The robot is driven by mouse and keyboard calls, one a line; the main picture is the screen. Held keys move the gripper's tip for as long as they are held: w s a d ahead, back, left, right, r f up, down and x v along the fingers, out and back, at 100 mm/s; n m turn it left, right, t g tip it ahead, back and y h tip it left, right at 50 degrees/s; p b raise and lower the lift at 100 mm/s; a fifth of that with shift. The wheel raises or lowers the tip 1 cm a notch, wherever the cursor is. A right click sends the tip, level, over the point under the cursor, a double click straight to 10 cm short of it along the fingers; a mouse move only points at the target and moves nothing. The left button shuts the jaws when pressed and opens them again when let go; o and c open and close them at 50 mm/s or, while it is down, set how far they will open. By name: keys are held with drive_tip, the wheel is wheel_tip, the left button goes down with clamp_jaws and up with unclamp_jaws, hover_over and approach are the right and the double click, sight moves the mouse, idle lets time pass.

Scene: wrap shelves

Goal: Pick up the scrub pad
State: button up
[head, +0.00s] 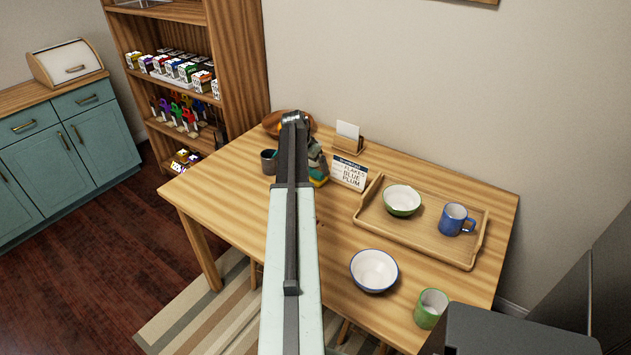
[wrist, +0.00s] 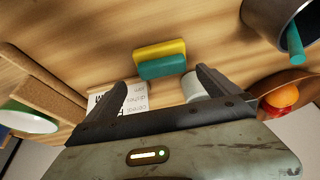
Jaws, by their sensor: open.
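The scrub pad (wrist: 161,58) is a small block, yellow on one side and teal on the other, lying on the wooden table. In the wrist view it is just beyond my fingertips, roughly centred between them and not touched. In the head view only a yellow-edged part of it (head: 320,183) shows beside my arm. My gripper (wrist: 161,79) is open and empty, above the table. In the head view my gripper (head: 316,158) is mostly hidden behind my arm.
A printed card (head: 348,173) stands right of the pad. A white cylinder (wrist: 192,86) is by one finger. A dark cup (head: 269,161) and wooden bowl (head: 272,121) are close. A tray (head: 410,238) holds a bowl and blue mug. The front left table is clear.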

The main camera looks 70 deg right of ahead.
sight(315, 171)
drive_tip(key=b+x, duration=0.2)
drive_tip(key=x, duration=0.1)
drive_tip(key=b+x, duration=0.2)
drive_tip(key=x, duration=0.1)
drive_tip(key=shift+w+f+b, duration=0.15)
drive_tip(key=shift+w+b, duration=0.05)
drive_tip(key=shift+b, duration=0.2)
drive_tip(key=shift+r, duration=0.2)
drive_tip(key=shift+c, duration=0.3)
drive_tip(key=c, duration=1.1)
drive_tip(key=shift+r+p, duration=0.5)
drive_tip(key=shift+p, duration=0.15)
wheel_tip(315, 171, up, 3)
drive_tip(key=p, duration=0.3)
drive_tip(key=shift+r, duration=0.2)
drive_tip(key=s+a, duration=0.2)
drive_tip(key=a, duration=0.3)
drive_tip(key=s+a, duration=0.2)
drive_tip(key=a, duration=0.2)
drive_tip(key=s+a+p, duration=0.1)
drive_tip(key=s+a, duration=0.1)
drive_tip(key=a, duration=0.3)
drive_tip(key=shift+s+a+r, duration=0.3)
drive_tip(key=shift+s+a, duration=0.05)
